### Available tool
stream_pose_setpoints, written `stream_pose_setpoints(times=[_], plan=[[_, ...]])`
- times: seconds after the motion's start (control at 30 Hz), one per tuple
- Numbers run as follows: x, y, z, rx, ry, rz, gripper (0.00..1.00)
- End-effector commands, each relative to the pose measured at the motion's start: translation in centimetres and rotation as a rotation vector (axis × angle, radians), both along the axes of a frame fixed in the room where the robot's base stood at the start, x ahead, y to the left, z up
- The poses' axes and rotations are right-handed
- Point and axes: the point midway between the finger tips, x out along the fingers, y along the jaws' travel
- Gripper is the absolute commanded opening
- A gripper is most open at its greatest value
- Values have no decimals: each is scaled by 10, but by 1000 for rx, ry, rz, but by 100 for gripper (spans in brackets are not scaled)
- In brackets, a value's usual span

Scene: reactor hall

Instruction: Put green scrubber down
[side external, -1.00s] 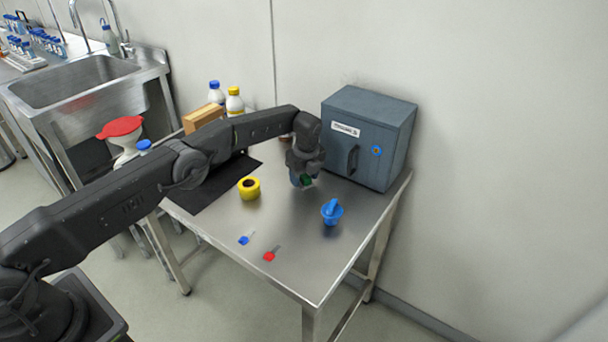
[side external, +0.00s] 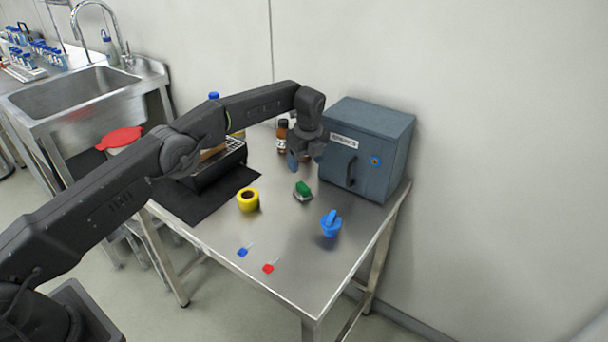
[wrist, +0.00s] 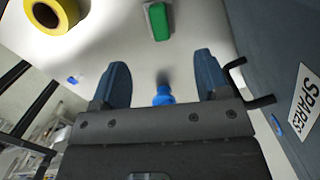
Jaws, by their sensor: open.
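The green scrubber (side external: 303,189) rests on the metal table, between the yellow tape roll and the grey cabinet. It also shows at the top of the wrist view (wrist: 159,21), with a pale layer along one side. My gripper (side external: 306,163) is above and behind it, apart from it, near the cabinet's front. In the wrist view the two blue fingers (wrist: 162,84) are spread apart with nothing held between them.
A grey cabinet (side external: 368,135) labelled SPARES stands right beside my gripper, its handle sticking out. Brown bottles (side external: 283,135) stand behind. The front table area is mostly clear.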

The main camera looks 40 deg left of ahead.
Motion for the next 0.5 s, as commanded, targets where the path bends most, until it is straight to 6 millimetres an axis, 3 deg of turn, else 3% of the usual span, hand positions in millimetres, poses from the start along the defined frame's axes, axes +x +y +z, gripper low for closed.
stream_pose_setpoints(times=[0.1, 0.5], plan=[[0, -2, 15, 0, -1, -1, 69], [-2, -2, 35, -4, -12, 27, 69]])
